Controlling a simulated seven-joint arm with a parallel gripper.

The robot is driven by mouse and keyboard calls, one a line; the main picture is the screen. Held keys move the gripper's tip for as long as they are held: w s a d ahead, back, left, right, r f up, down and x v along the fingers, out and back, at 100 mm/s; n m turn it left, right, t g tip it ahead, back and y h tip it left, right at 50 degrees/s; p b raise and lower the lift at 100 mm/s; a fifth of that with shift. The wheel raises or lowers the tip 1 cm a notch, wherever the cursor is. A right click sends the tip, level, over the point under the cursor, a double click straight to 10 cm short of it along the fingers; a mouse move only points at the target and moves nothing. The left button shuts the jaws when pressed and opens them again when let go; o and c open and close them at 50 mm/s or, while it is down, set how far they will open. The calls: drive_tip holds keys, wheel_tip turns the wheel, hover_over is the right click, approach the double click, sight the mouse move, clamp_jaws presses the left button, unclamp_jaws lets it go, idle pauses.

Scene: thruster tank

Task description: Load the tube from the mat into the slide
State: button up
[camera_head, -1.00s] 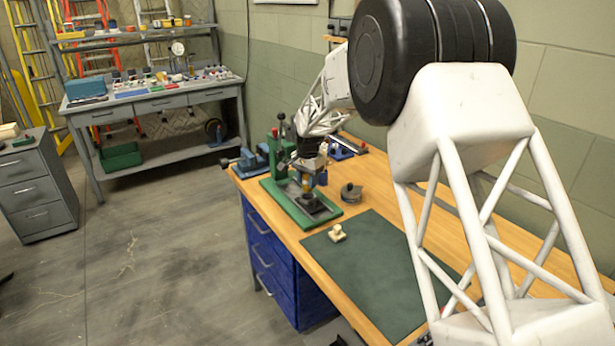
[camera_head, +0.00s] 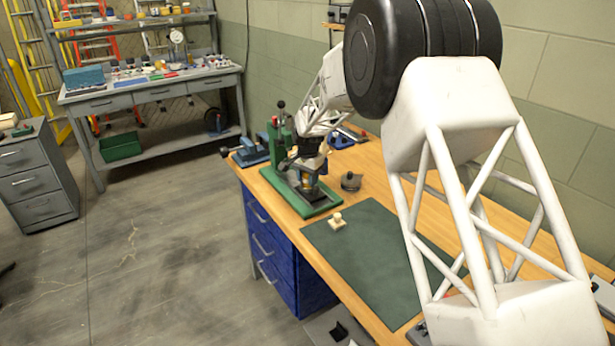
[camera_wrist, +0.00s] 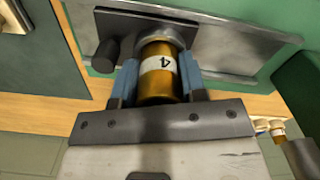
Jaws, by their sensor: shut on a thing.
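My gripper (camera_wrist: 159,82) is shut on a brass-coloured tube (camera_wrist: 163,86) with a white band marked 4. Its blue-padded fingers lie on both sides of the tube. The far end of the tube meets a silver ring at the dark metal slide (camera_wrist: 125,24), which has a black knob; whether the tube is seated cannot be told. In the head view my gripper (camera_head: 308,180) is low over the base of the green press (camera_head: 274,140). The dark green mat (camera_head: 375,265) lies nearer on the bench, with a small cream block with a peg (camera_head: 337,220) on it.
A blue vise (camera_head: 250,152) sits at the bench's far left corner. My arm hides part of the bench's right side. Most of the mat is clear.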

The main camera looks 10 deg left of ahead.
idle(0.3)
drive_tip(key=o, duration=1.1)
drive_tip(key=shift+r, duration=3.95)
